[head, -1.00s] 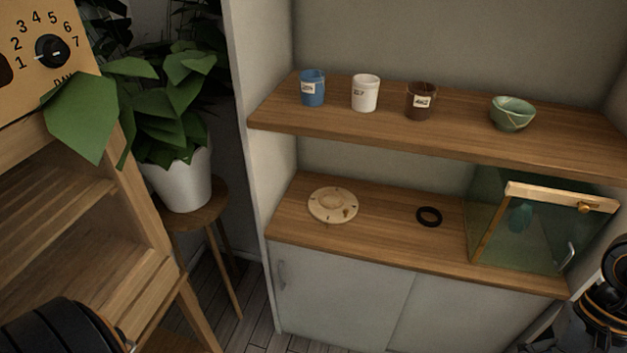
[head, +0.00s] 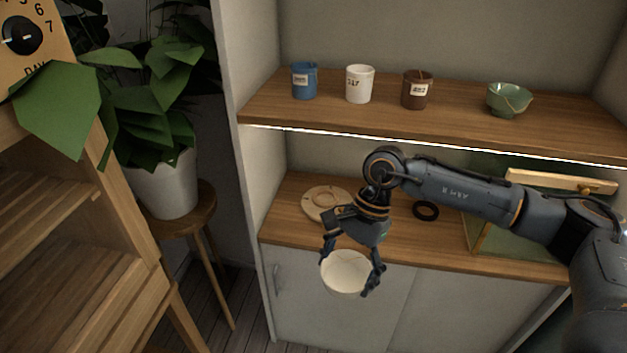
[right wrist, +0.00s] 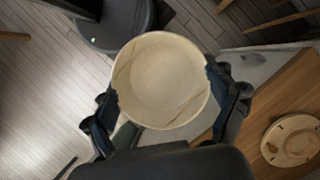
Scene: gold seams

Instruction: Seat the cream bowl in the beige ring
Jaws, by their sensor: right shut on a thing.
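The cream bowl (head: 345,274) is held in front of the lower cabinet, below the edge of the lower shelf. My right gripper (head: 350,270) is shut on it, with fingers on opposite sides of the bowl. In the right wrist view the bowl (right wrist: 162,80) sits between the fingers, open side facing the camera, with thin gold seams. The beige ring (head: 318,204), a flat round piece, lies on the lower shelf behind the gripper, partly hidden by it. It also shows in the right wrist view (right wrist: 291,140), apart from the bowl. My left gripper is out of view.
A black ring (head: 426,211) lies on the lower shelf (head: 288,226). A glass case with a wooden bar (head: 545,180) stands at right, partly behind my arm. The upper shelf (head: 455,120) above holds blue, white and brown cups and a green bowl (head: 508,99).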

